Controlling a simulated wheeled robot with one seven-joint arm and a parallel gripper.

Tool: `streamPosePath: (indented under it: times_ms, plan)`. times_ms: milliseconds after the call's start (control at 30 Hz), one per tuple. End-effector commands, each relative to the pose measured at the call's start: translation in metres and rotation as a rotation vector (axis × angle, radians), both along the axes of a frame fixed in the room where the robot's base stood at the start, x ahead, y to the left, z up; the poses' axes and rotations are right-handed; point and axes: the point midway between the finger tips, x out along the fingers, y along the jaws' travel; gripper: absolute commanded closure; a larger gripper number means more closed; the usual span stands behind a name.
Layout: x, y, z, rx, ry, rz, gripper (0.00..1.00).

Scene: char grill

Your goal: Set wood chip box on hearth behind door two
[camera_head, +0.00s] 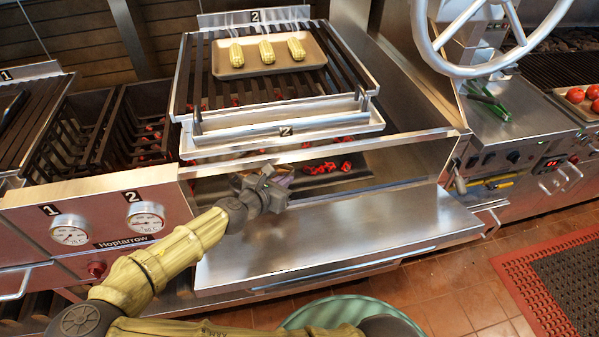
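Door two (345,235) is folded down and lies as a flat steel shelf in front of the opening under grill 2. Behind it is the dark hearth (352,180), with glowing red embers (325,167) at its back. My gripper (280,178) is at the mouth of this opening, above the inner edge of the door at its left part. A small greyish-purple thing shows at the fingertips. I cannot tell whether it is the wood chip box or whether the fingers are closed on it. The wrist hides much of that spot.
Above the opening is grill 2's grate with a tray (300,66) of corn. A steel front rail (330,146) crosses over the opening. Gauges (146,217) are at left, a large handwheel (490,60) at upper right. The door's right half is clear.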

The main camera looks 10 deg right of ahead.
Motion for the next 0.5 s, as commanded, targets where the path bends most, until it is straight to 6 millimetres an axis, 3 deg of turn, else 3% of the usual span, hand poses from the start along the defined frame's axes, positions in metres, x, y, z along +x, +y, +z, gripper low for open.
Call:
streamPosePath:
  times_ms: [300,500]
  plan:
    - [0.04,-0.041,-0.029,0.001,-0.002,-0.003,1.0]
    - [0.05,-0.049,-0.036,0.0,-0.002,0.001,1.0]
